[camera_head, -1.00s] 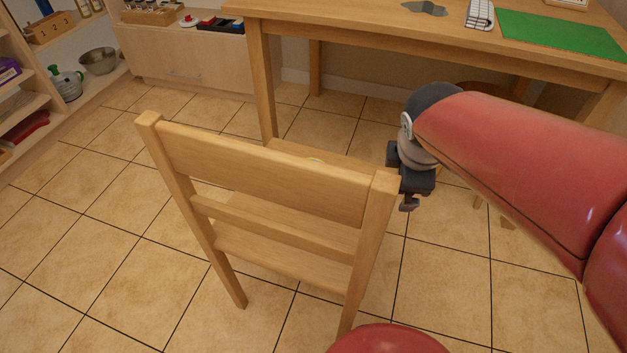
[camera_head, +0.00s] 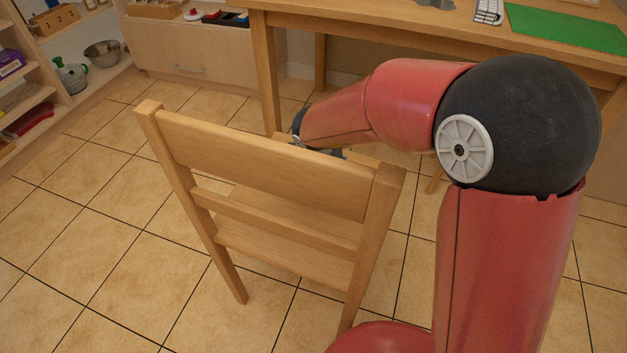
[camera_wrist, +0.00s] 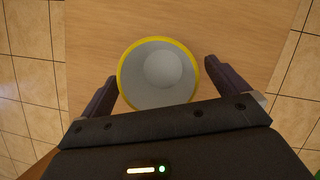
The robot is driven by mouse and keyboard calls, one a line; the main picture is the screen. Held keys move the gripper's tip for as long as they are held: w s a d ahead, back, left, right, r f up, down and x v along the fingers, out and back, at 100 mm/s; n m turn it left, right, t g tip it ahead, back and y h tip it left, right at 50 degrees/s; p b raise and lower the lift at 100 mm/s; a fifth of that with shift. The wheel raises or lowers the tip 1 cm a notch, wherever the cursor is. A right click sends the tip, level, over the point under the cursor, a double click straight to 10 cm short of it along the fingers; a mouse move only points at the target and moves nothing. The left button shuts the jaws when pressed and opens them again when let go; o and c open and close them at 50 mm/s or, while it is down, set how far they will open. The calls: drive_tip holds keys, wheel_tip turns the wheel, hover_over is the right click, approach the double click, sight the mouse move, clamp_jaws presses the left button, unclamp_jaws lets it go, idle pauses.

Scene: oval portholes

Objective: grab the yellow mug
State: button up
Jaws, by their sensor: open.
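The yellow mug (camera_wrist: 158,74) shows in the wrist view from above, with a yellow rim and a pale grey inside. It stands upright on the wooden chair seat (camera_wrist: 235,35). My gripper (camera_wrist: 155,80) is open, with one dark finger on each side of the mug. The mug is between the fingers, and gaps show on both sides. I cannot see the mug's handle. In the head view the mug is hidden behind the chair's backrest and my arm, and only a little of the gripper end (camera_head: 335,153) shows above the backrest.
The wooden chair (camera_head: 265,165) stands with its backrest towards me. A wooden table (camera_head: 420,30) is behind it, with a green mat (camera_head: 565,28) on top. Shelves (camera_head: 50,85) with a metal bowl (camera_head: 103,53) are at the left. Tiled floor is clear at the left.

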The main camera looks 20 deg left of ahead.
drive_tip(key=shift+x, duration=1.6)
drive_tip(key=shift+s, duration=0.1)
drive_tip(key=shift+c, duration=0.2)
drive_tip(key=c, duration=1.2)
